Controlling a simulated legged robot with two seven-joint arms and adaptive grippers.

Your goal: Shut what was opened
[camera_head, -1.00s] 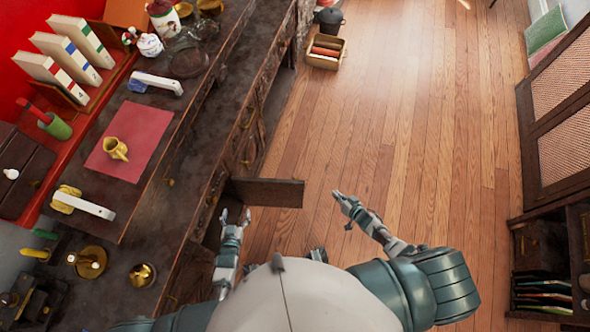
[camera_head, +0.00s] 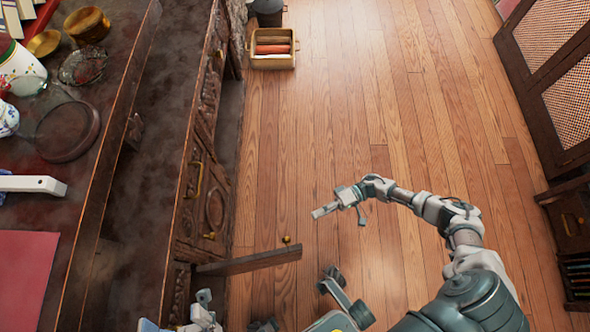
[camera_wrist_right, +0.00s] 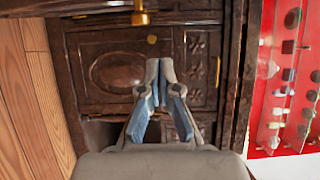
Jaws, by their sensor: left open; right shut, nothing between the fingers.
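A small dark wooden door (camera_head: 250,262) stands open from the carved cabinet front, jutting right over the floor, with a brass knob (camera_head: 286,239) near its free end. My right gripper (camera_head: 318,212) is shut and empty, apart from the door, above and to the right of its knob in the head view. In the right wrist view its closed fingers (camera_wrist_right: 158,72) point toward the carved cabinet front (camera_wrist_right: 112,68), and a brass knob (camera_wrist_right: 140,14) shows at the top. My left gripper (camera_head: 203,305) is open by the cabinet at the bottom edge, partly cut off.
The long dark counter (camera_head: 120,180) runs along the left, holding a round glass-like dish (camera_head: 68,130) and a red mat (camera_head: 22,270). A box of rolls (camera_head: 273,48) stands on the floor. A mesh-fronted cabinet (camera_head: 545,60) is at right. The wooden floor between is clear.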

